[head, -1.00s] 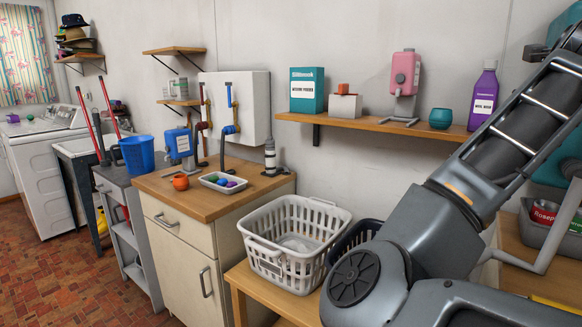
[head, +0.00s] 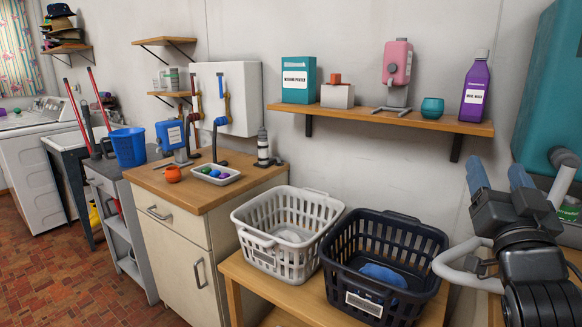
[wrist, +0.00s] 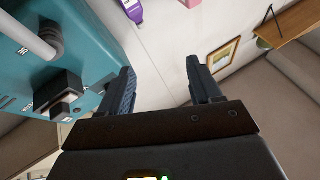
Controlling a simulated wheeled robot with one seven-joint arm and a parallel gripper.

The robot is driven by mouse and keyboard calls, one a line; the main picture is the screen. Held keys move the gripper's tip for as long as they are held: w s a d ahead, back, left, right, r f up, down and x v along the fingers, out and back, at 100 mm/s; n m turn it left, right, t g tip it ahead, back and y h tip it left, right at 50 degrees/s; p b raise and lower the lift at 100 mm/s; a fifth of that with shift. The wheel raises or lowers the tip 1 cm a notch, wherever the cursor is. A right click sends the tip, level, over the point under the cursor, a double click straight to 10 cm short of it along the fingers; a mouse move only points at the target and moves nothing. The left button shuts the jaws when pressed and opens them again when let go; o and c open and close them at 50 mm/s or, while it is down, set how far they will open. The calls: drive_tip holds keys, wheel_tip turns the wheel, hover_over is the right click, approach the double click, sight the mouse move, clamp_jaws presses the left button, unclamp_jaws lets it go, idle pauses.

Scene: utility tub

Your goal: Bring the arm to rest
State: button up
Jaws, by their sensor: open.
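My gripper (head: 498,176) is at the right of the head view, raised in front of the teal machine (head: 548,95), with its two blue-grey fingers pointing up. In the wrist view my gripper (wrist: 160,82) has its fingers spread wide apart with nothing between them. The teal machine also fills the left of the wrist view (wrist: 75,50). Bare wall shows between the fingers.
A white basket (head: 285,235) and a dark basket (head: 385,262) holding blue cloth stand on a wooden bench left of my arm. Above them a wall shelf (head: 390,122) holds a purple bottle (head: 474,88) and other items. The floor at left is clear.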

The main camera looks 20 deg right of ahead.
drive_tip(key=s+a+f+n+g+y, duration=0.1)
drive_tip(key=s+a+f+n+y, duration=0.3)
drive_tip(key=s+a+f, duration=0.4)
drive_tip(key=s+a+f+n+y, duration=0.3)
drive_tip(key=s+f+y, duration=0.25)
drive_tip(key=f, duration=0.45)
drive_tip(key=s+a+f+g, duration=0.1)
drive_tip(key=s+a, duration=0.2)
drive_tip(key=s, duration=0.4)
drive_tip(key=s+a+f+g+y, duration=0.1)
drive_tip(key=s+a+f, duration=0.1)
drive_tip(key=s+a, duration=0.2)
drive_tip(key=s+a+f+g+y, duration=0.1)
drive_tip(key=s+a+f+g, duration=0.1)
drive_tip(key=s, duration=0.9)
drive_tip(key=shift+a, duration=0.75)
drive_tip(key=shift+d+f, duration=0.1)
drive_tip(key=shift+f, duration=0.05)
